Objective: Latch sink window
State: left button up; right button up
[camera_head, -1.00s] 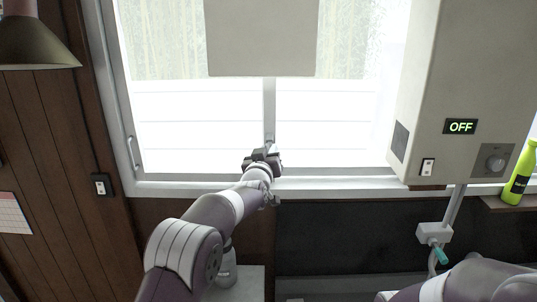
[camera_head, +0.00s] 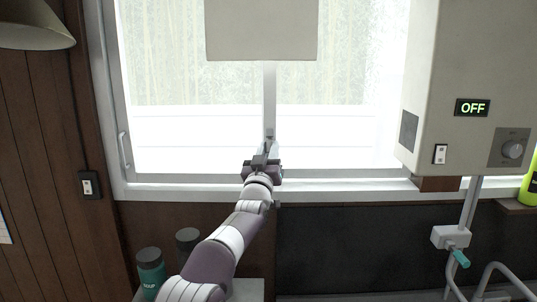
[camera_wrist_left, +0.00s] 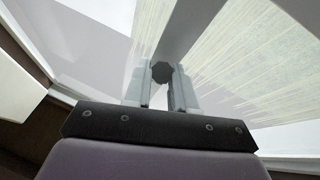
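The sink window is a bright sliding window whose pale upright centre bar (camera_head: 270,95) divides two panes. A small latch piece (camera_head: 269,133) shows low on this bar, just above my left gripper (camera_head: 264,158). In the left wrist view a dark round knob (camera_wrist_left: 161,72) of the latch sits at the fingertips of my left gripper (camera_wrist_left: 162,80). The two fingers stand close together with a narrow gap, and the knob fills this gap, so they look shut on it. The latch's far side is hidden. My right gripper is outside the views.
A beige heater box (camera_head: 470,80) reading OFF hangs at the right, with pipes below it. The window sill (camera_head: 330,188) runs under the left gripper. Two dark-lidded containers, one a teal bottle (camera_head: 150,272), stand at lower left. A yellow-green bottle (camera_head: 529,187) is at the right edge.

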pick_arm(q)
jog(key=shift+o, duration=1.2)
jog(key=shift+a+r, duration=0.1)
jog(key=shift+r, duration=0.15)
jog(key=shift+f, duration=0.1)
jog(key=shift+f+b, duration=0.25)
jog(key=shift+b, duration=0.1)
jog(key=b+v, duration=0.9)
jog(key=v, duration=0.3)
jog(key=shift+s, duration=0.25)
